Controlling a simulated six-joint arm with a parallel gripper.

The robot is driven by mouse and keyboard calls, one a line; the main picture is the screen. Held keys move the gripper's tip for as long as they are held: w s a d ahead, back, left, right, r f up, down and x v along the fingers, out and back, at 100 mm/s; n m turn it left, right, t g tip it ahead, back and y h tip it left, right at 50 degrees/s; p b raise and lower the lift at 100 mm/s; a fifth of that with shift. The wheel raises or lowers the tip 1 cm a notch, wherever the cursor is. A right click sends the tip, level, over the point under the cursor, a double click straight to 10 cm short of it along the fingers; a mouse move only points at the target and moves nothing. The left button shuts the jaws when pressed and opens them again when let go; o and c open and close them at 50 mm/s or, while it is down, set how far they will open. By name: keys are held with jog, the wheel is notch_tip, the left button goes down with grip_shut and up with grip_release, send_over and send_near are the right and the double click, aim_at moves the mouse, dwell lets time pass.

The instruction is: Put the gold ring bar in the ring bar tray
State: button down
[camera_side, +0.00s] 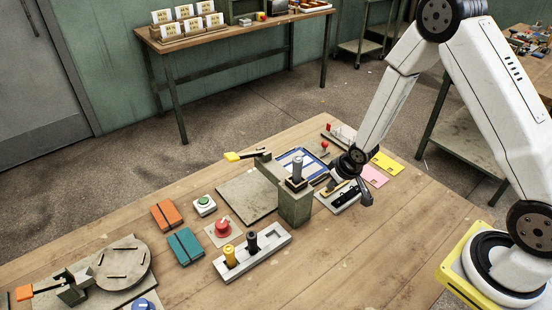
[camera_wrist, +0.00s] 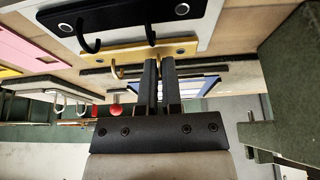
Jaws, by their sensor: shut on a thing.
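The fingertips meet near the bar's middle in the wrist view. In the side view, my gripper is over the right part of the table, and the gold bar (camera_side: 334,188) shows only in part beside it. A pale tray (camera_side: 321,197) holding a black ring bar (camera_side: 346,198) lies close by; the black bar (camera_wrist: 160,8) also shows in the wrist view. I cannot tell whether the gold bar touches the tray.
A grey-green post (camera_side: 294,208) with a lever stands just left of my gripper. A blue-framed tray (camera_side: 303,160) lies behind. Pink (camera_side: 374,176) and yellow (camera_side: 388,163) cards lie to the right. The table's front right is clear.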

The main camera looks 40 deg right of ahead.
jog(key=shift+f, duration=0.15)
jog(key=c, duration=0.8)
grip_release()
jog(key=shift+v, duration=3.9)
jog(key=shift+s+r, duration=0.1)
jog(key=shift+r, duration=0.25)
jog(key=shift+g, duration=0.9)
jog(key=s+a+r, duration=0.1)
jog(key=s+r, duration=0.2)
jog(key=s+a+r, duration=0.2)
jog(key=s+r, duration=0.1)
jog(key=s, duration=0.1)
jog(key=s+a+r, duration=0.2)
jog(key=s+r, duration=0.1)
jog(key=shift+s+r, duration=0.2)
